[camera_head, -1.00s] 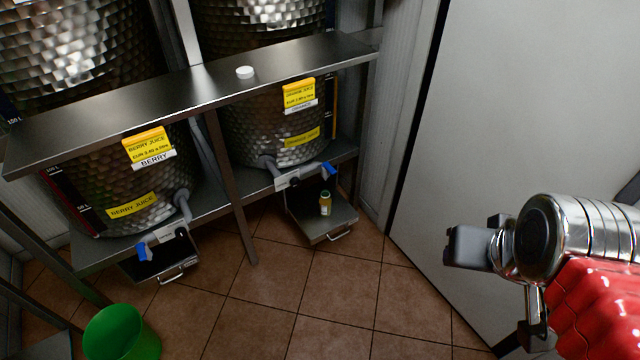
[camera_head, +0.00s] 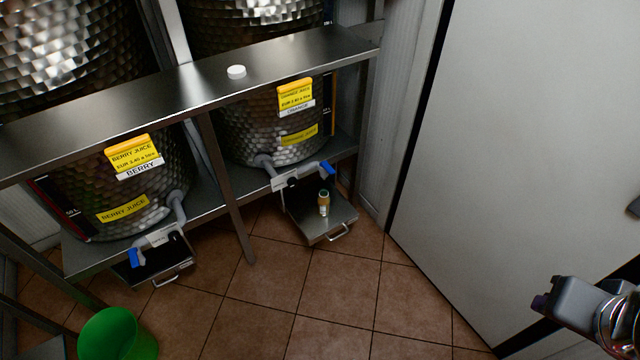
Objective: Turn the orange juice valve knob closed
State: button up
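The orange juice tank (camera_head: 268,130) stands on the lower shelf, with yellow orange juice labels on its front. Its valve has a blue knob (camera_head: 327,168) at the right end of a grey tap (camera_head: 284,181). A small bottle (camera_head: 323,202) with orange contents and a green cap stands upright on the metal drip tray (camera_head: 322,230) below the tap. My gripper (camera_head: 543,303) is at the lower right, well away from the valve, partly cut off by the frame edge. I cannot tell whether its fingers are open or shut.
The berry juice tank (camera_head: 85,195) is on the left, with its own blue knob (camera_head: 134,257). A green bucket (camera_head: 118,338) stands on the floor. Tiled floor (camera_head: 330,300) in the middle is clear.

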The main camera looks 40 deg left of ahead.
aim_at(293, 182)
jog(key=z, duration=1.15)
jog(key=k, duration=1.1)
jog(key=u, duration=2.45)
